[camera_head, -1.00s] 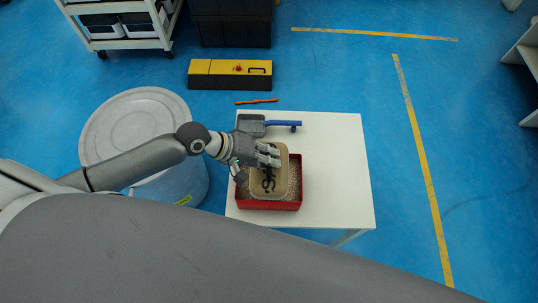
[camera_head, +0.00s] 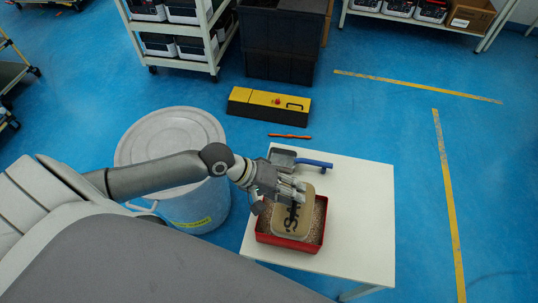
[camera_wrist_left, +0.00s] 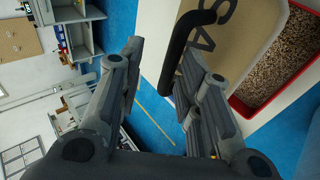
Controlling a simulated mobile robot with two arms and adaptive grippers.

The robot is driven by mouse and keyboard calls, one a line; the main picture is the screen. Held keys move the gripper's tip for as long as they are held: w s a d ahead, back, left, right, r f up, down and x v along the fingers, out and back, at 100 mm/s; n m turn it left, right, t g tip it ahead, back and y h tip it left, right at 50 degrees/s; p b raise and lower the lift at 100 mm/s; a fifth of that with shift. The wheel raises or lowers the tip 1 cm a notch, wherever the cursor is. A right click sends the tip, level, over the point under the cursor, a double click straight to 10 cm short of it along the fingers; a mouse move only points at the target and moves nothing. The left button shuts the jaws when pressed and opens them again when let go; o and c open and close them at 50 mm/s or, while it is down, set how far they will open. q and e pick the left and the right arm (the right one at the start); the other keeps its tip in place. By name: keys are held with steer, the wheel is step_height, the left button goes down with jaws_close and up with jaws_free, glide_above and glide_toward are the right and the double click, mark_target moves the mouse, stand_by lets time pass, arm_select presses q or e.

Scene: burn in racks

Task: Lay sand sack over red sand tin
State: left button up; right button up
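The tan sand sack (camera_head: 290,222), with dark lettering, lies over the red sand tin (camera_head: 288,245) on the white table. Grainy sand shows around it inside the tin's red walls. My left gripper (camera_head: 293,190) is at the sack's far edge. In the left wrist view, the left gripper's fingers (camera_wrist_left: 162,62) are spread apart with floor showing between them. The sack (camera_wrist_left: 245,30) and a dark strap-like part are beside the right-hand finger; I cannot tell whether they touch. The tin (camera_wrist_left: 285,85) shows at the right. My right gripper is not in view.
The white table (camera_head: 365,215) is clear to the right of the tin. A dustpan with a blue-handled brush (camera_head: 300,160) lies at its back. A large grey-lidded blue drum (camera_head: 205,205) stands left of the table. A yellow-black toolbox (camera_head: 268,105) sits on the floor behind.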

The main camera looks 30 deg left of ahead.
arm_select(q)
steer(key=v, duration=0.9)
steer(key=shift+s+a+r, duration=0.2)
steer(key=shift+a, duration=0.05)
steer(key=w+a+f+t+y, duration=0.2)
steer(key=w+a+f, duration=0.2)
steer(key=a+f, duration=0.25)
steer(key=w+a+f+t+y, duration=0.1)
steer(key=w+a+f+y, duration=0.15)
steer(key=a+f, duration=0.45)
steer(key=s+a+f+y, duration=0.1)
steer(key=s+a+f, duration=0.1)
steer(key=f, duration=0.6)
steer(key=s+a+f+y, duration=0.2)
steer(key=a+f, duration=0.1)
steer(key=f, duration=0.4)
steer(key=s+d+f+m+g, duration=0.1)
steer(key=s+f+g, duration=0.1)
steer(key=s+f, duration=0.7)
steer(key=s+d+f+m+g, duration=0.2)
steer(key=s+d+f, duration=0.4)
steer(key=s, duration=0.4)
steer(key=s+d+f+m+g, duration=0.2)
steer(key=s+d+f, duration=0.4)
steer(key=s, duration=0.5)
steer(key=shift+d+f+m+y, duration=0.25)
steer(key=shift+d+m+y, duration=0.1)
steer(key=shift+d+m, duration=0.4)
